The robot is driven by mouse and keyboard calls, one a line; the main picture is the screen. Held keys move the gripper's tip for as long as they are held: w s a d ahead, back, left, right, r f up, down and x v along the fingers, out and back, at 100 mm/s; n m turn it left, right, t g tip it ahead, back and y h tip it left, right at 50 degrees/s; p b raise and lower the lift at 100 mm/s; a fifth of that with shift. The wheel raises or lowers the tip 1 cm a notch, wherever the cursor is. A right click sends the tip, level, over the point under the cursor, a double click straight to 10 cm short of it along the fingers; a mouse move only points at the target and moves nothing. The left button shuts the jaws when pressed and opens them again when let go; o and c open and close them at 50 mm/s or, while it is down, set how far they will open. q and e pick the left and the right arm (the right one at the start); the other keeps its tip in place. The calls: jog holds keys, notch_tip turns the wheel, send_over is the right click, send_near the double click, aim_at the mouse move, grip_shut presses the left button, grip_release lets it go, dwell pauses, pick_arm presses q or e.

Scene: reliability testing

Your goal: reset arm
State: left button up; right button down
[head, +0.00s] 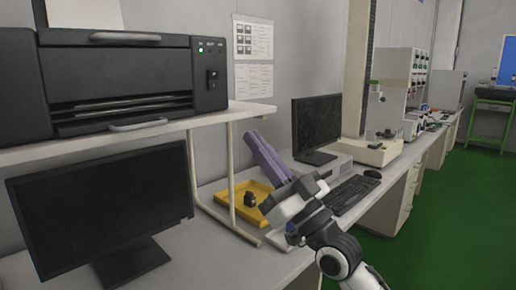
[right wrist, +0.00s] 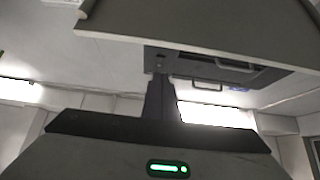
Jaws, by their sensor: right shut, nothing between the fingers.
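My right arm comes in from the bottom right of the head view. Its right gripper (head: 293,196) is shut and empty, held above the desk in front of the yellow tray and beside the keyboard. My left gripper is not in view.
A yellow tray (head: 222,196) holds a small black item (head: 250,200). A keyboard (head: 353,195), mouse (head: 373,174) and monitor (head: 317,122) stand right. A printer (head: 125,85) sits on a shelf above another monitor (head: 100,210). Green floor (head: 440,215) lies clear.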

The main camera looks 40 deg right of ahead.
dwell(0.4)
jog(key=a+f+g, duration=0.3)
jog(key=f, duration=0.9)
jog(key=a+f+g, duration=0.3)
jog(key=f, duration=0.8)
jog(key=a+f+g, duration=0.3)
jog(key=f, duration=0.9)
jog(key=s+a+f+g, duration=0.4)
jog(key=s+a+f, duration=0.1)
jog(key=s+f, duration=0.5)
jog(key=s+a+f+n+g, duration=0.1)
jog(key=s+a+f+g, duration=0.2)
jog(key=s+f, duration=0.7)
notch_tip(320, 180, down, 2)
jog(key=shift+a+f+g, duration=0.15)
jog(key=shift+a+g, duration=0.25)
jog(key=shift+a, duration=0.55)
